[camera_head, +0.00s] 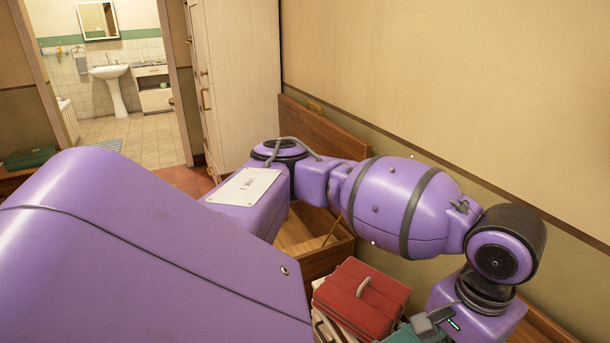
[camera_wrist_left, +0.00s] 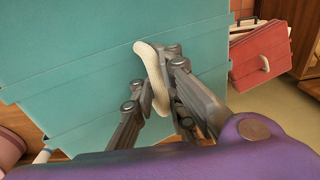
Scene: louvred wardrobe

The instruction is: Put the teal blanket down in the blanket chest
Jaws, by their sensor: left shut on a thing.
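The teal blanket (camera_wrist_left: 90,60) fills much of the left wrist view as a flat, folded-looking block with a pale handle-like strip (camera_wrist_left: 150,70). My left gripper (camera_wrist_left: 165,60) is shut on this strip. In the head view only a small teal part (camera_head: 402,336) shows at the bottom edge, beside my left gripper (camera_head: 432,323). An open wooden box (camera_head: 328,260), which looks like the blanket chest, stands against the wall behind my arm. My arm hides much of it. My right gripper is not in view.
A red case (camera_head: 362,298) with a pale handle lies on a stack beside the box, close to my left gripper; it also shows in the wrist view (camera_wrist_left: 260,52). A tall pale wardrobe (camera_head: 238,80) stands behind. A dark green item (camera_head: 30,157) lies at far left.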

